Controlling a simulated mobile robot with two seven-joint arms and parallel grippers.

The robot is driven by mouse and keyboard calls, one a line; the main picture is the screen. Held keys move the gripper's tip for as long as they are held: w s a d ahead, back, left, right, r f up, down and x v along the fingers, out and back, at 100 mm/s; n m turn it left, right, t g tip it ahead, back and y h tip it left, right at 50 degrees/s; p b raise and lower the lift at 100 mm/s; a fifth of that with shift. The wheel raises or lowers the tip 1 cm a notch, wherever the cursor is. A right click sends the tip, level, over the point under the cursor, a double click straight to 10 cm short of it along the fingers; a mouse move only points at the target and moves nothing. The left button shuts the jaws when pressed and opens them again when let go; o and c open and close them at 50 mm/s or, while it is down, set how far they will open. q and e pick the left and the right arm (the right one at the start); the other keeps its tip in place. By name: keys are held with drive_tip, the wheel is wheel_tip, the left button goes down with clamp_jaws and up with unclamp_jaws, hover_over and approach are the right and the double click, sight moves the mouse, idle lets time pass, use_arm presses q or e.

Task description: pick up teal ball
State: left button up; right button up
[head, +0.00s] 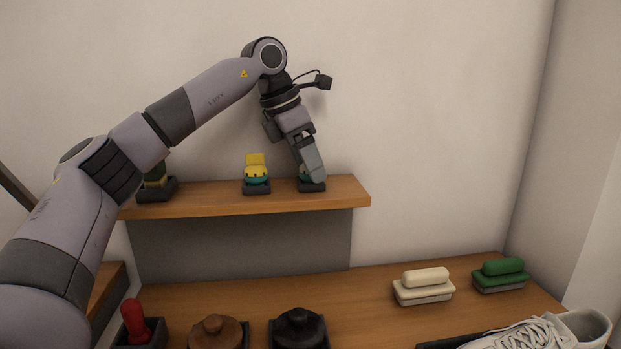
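My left gripper (315,175) points down at the right end of the wooden shelf (220,203), over a small dark holder (312,187). A sliver of something teal (302,173), likely the teal ball, shows beside the fingers; the fingers hide most of it. The fingers overlap side-on, so I cannot tell whether they are open or shut on it. My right gripper is not in view.
A yellow-and-teal item (256,168) sits in a holder just left of the gripper. Another holder (157,190) is partly behind my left arm. Below, the bench holds a cream brush (424,287), a green brush (500,275), dark and brown knobbed items, and a white shoe (545,333).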

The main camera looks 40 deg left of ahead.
use_arm(q)
drive_tip(key=c, duration=1)
drive_tip(key=shift+o, duration=0.2)
drive_tip(key=shift+r, duration=0.1)
